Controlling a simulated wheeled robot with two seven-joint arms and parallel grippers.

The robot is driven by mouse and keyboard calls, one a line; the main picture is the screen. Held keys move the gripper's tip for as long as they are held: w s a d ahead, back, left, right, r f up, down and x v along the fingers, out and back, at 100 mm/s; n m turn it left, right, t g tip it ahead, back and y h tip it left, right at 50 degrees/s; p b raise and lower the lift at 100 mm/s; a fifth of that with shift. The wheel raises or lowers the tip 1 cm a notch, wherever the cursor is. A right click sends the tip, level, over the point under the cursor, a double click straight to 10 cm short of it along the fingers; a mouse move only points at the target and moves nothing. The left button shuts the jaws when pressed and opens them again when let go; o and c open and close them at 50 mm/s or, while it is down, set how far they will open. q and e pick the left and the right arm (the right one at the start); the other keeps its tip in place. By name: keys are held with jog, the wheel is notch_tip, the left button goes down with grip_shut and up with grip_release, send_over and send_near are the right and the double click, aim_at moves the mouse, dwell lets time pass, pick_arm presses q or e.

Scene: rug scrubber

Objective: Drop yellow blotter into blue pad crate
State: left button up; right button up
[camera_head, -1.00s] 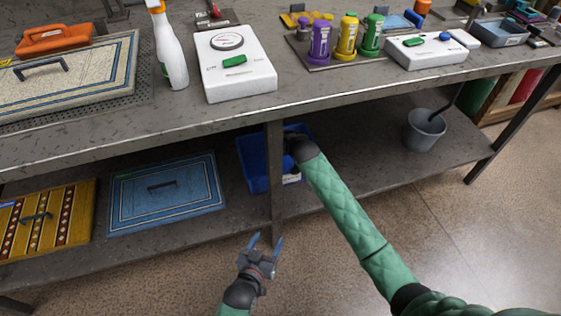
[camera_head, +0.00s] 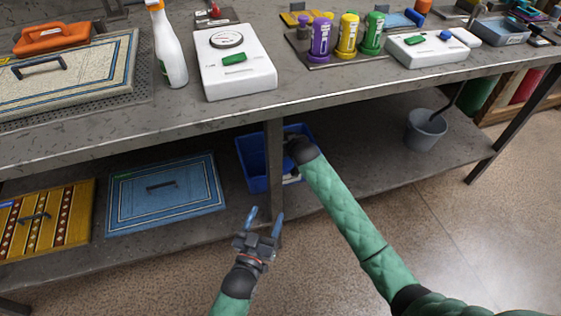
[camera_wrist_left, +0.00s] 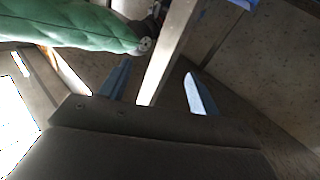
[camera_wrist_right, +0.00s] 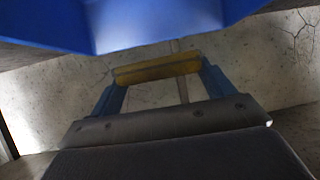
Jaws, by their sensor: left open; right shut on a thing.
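The blue pad crate (camera_head: 250,163) stands on the lower shelf, partly behind the front table leg. My right arm reaches in at the crate, and its gripper is hidden in the head view. In the right wrist view my right gripper (camera_wrist_right: 157,72) is shut on the yellow blotter (camera_wrist_right: 157,69), a bar held across the fingertips. A blue crate wall (camera_wrist_right: 150,22) fills the top of that view, close to the blotter; I cannot tell whether they touch. My left gripper (camera_head: 265,215) is open and empty in front of the shelf, near the leg.
The table leg (camera_head: 273,185) stands between my left gripper and the crate. A blue rug (camera_head: 190,202) and a yellow patterned rug (camera_head: 60,232) lie on the lower shelf at left. A grey bucket (camera_head: 426,130) stands at right, with bare shelf between it and the crate.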

pick_arm(q)
jog(key=shift+r, duration=0.3)
pick_arm(e)
jog(key=o, duration=0.9)
pick_arm(q)
jog(key=shift+f, duration=0.1)
jog(key=s+f+g, duration=0.2)
jog(key=f, duration=0.4)
jog(key=s+f+g+y+p, duration=0.1)
jog(key=f+g, duration=0.1)
jog(key=f, duration=0.5)
jog(key=shift+s+f+g, duration=0.25)
jog(key=shift+s+g, duration=0.05)
jog(key=shift+s, duration=0.1)
pick_arm(e)
jog(key=v, duration=0.7)
jog(key=shift+s+r, duration=0.15)
jog(key=shift+s, duration=0.2)
jog(key=shift+d, duration=0.15)
